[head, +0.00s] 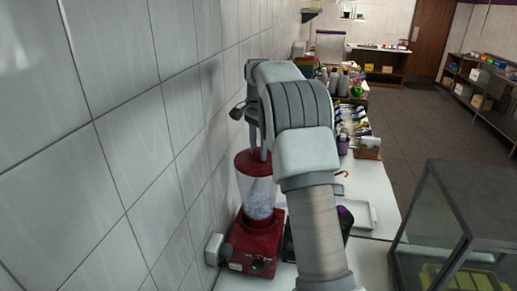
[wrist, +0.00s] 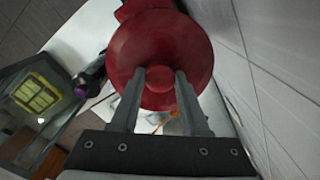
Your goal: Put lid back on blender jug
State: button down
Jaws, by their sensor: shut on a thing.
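The blender jug (head: 257,197) is clear and stands on its red base (head: 252,245) against the tiled wall. The red lid (head: 249,162) is at the jug's top, level as far as I can see. In the wrist view the round red lid (wrist: 192,50) fills the upper middle, and its knob lies between the fingertips. My gripper (wrist: 160,82) is shut on the lid's knob from above. Whether the lid is seated on the rim or just above it, I cannot tell. My arm hides part of the jug's right side in the head view.
The tiled wall (head: 150,120) is close on the left. A purple-topped dark object (head: 345,218) and a white tray (head: 357,214) are on the counter to the right. A glass case (head: 455,215) stands at the right. Bottles and boxes line the counter behind.

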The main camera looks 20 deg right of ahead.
dwell(0.3)
grip_release()
dwell(0.4)
jog(key=shift+r, duration=3.5)
grip_shut()
jog(key=shift+f, duration=0.1)
